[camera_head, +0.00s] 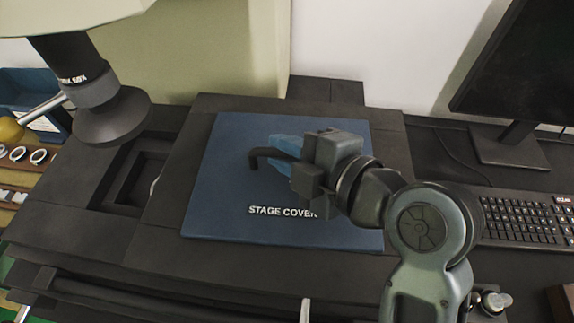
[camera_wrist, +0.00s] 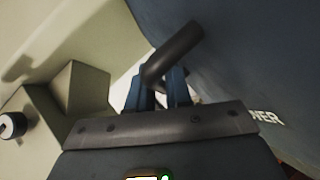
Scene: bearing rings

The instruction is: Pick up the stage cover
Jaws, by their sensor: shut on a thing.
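The stage cover (camera_head: 225,185) is a dark blue square plate with white "STAGE COVER" lettering and a black bar handle (camera_head: 262,156). In the head view it lies over the black stage; I cannot tell whether it rests on it or is slightly raised. My gripper (camera_head: 284,155) comes from the right and its blue fingers are shut on the handle. In the wrist view the handle (camera_wrist: 172,55) passes between the fingertips (camera_wrist: 160,85), with the blue plate (camera_wrist: 240,50) on the right. My gripper and wrist hide part of the plate's right side and the end of the lettering.
A microscope objective (camera_head: 108,110) hangs at the upper left beside the cover. A recessed black frame (camera_head: 120,180) lies left of it. A monitor (camera_head: 520,75) and keyboard (camera_head: 525,217) stand on the right. Rings (camera_head: 38,156) sit in a rack at the far left.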

